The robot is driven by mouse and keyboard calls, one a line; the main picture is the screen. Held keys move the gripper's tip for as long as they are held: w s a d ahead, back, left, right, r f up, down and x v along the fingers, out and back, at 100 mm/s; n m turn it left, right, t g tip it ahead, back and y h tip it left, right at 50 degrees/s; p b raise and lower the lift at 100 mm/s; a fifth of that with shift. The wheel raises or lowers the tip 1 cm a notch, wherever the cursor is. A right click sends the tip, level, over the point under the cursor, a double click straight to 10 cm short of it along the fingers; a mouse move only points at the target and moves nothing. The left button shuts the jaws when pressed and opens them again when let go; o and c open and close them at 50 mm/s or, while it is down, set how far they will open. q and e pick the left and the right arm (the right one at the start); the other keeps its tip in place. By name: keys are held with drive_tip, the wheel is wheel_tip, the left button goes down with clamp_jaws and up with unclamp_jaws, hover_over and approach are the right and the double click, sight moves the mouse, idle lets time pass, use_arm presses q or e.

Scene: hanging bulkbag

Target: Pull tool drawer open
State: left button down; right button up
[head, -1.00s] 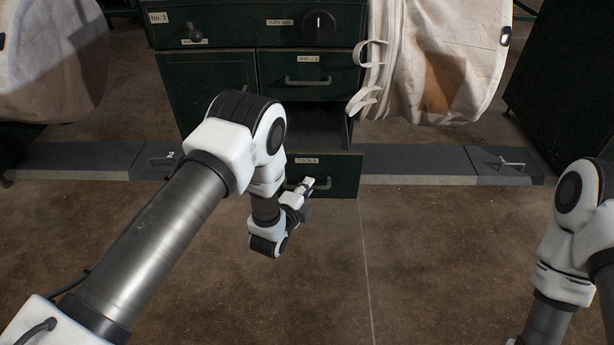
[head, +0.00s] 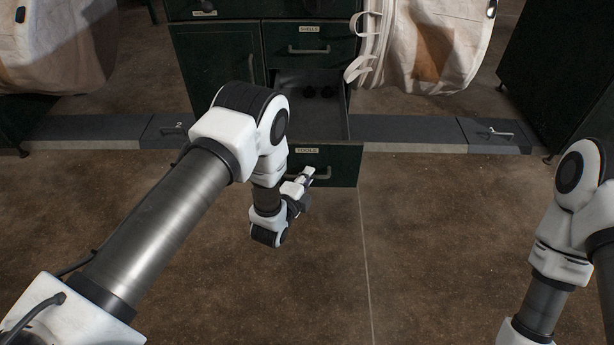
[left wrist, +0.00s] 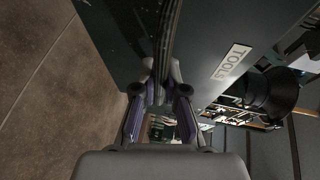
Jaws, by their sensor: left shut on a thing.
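The tool drawer (head: 342,162) is the dark green lowest drawer of the cabinet, with a TOOLS label that also shows in the left wrist view (left wrist: 231,62). It stands well out from the cabinet, and its grey inside shows, with small dark round items near the back. Its bar handle (head: 322,173) is on the front. My left gripper (head: 304,180) is at the left part of this handle. In the left wrist view its fingers (left wrist: 160,88) are shut on the dark handle bar. My right arm is at the right edge; its gripper is out of view.
Above is the closed SHELLS drawer (head: 308,45). A stained cream bulk bag (head: 437,50) hangs to the right, another (head: 55,45) to the left. Low grey beams (head: 410,135) run along the floor on both sides of the cabinet. The brown floor (head: 430,230) in front is clear.

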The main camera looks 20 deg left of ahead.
use_arm(q)
drive_tip(key=c, duration=1.2)
unclamp_jaws()
drive_tip(key=shift+s, duration=0.15)
drive_tip(key=v, duration=1.1)
drive_tip(key=shift+s, duration=0.4)
drive_tip(key=shift+w+a+r, duration=0.1)
drive_tip(key=shift+r, duration=0.05)
